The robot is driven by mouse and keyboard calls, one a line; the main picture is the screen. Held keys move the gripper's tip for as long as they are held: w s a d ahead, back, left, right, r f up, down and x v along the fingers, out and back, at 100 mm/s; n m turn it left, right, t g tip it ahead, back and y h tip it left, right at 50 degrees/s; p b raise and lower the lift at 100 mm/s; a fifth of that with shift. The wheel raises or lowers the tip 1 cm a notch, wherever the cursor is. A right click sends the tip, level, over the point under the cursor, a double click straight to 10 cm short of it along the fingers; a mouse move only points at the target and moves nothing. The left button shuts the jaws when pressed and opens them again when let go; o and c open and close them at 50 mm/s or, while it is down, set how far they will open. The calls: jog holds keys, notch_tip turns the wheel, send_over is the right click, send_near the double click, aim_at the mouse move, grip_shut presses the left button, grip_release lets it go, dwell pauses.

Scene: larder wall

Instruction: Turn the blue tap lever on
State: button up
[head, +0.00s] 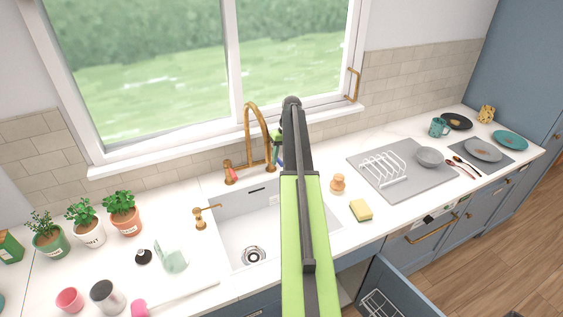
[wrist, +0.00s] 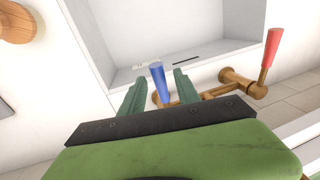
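The blue tap lever (wrist: 157,80) stands up from the brass tap body in the wrist view. My gripper (wrist: 160,76) is open, with one green finger on each side of the lever. A gap shows between the lever and the right finger; the left finger is close to the lever, and I cannot tell whether they touch. In the head view my arm covers most of my gripper and the lever beside the brass tap (head: 249,125). The red lever (wrist: 271,47) is on the other end of the tap body; it also shows in the head view (head: 231,174).
The white sink (head: 232,232) lies in front of the tap. A brass soap dispenser (head: 200,219) stands left of the sink, and a wooden-coloured object (head: 337,183) and yellow sponge (head: 361,210) sit to the right. The window (head: 150,70) is behind.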

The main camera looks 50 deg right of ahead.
grip_shut()
dwell(1.3)
